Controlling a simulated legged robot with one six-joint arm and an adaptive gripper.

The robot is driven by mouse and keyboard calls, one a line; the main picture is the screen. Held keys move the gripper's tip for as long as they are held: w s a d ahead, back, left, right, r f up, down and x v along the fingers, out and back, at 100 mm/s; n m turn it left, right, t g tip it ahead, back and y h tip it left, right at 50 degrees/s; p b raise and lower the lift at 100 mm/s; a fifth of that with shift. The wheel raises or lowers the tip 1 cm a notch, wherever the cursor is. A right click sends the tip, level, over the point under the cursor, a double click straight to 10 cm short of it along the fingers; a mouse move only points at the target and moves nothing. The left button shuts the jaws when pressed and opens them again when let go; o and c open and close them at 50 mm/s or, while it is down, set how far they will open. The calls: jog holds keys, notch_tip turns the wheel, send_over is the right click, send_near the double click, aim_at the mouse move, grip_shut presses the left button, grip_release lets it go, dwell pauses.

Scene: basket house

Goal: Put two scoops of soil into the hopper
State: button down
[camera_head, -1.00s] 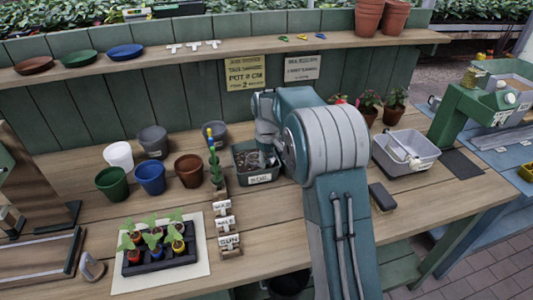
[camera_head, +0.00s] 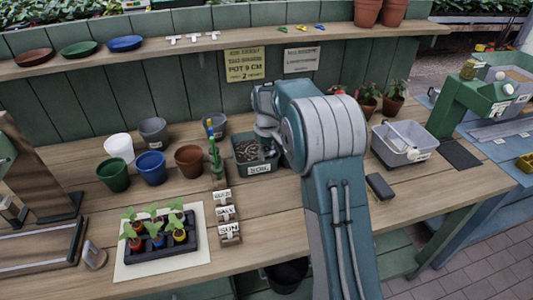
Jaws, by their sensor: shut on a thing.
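The soil bin (camera_head: 258,169) is a dark green box with a white label, on the middle of the bench. Dark, speckled soil (camera_head: 246,151) shows inside it. My gripper (camera_head: 270,148) points down at the bin's right side, mostly hidden behind my own wrist and arm. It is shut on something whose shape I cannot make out. I cannot tell whether that tray is the hopper.
A grey tub (camera_head: 405,158) and a dark block (camera_head: 380,187) lie right of my arm. A seedling tray (camera_head: 160,243) is at front left. The shelf (camera_head: 190,55) runs behind.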

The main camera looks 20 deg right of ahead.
jog(key=shift+s+f, duration=0.2)
jog(key=shift+f, duration=0.7)
jog(key=shift+g, duration=0.3)
jog(key=shift+w+r, duration=0.2)
jog(key=shift+r, duration=0.9)
jog(key=shift+w+r, duration=0.2)
jog(key=shift+r, duration=0.9)
notch_tip(320, 180, up, 8)
jog(key=shift+r, duration=0.25)
jog(key=shift+a, duration=0.1)
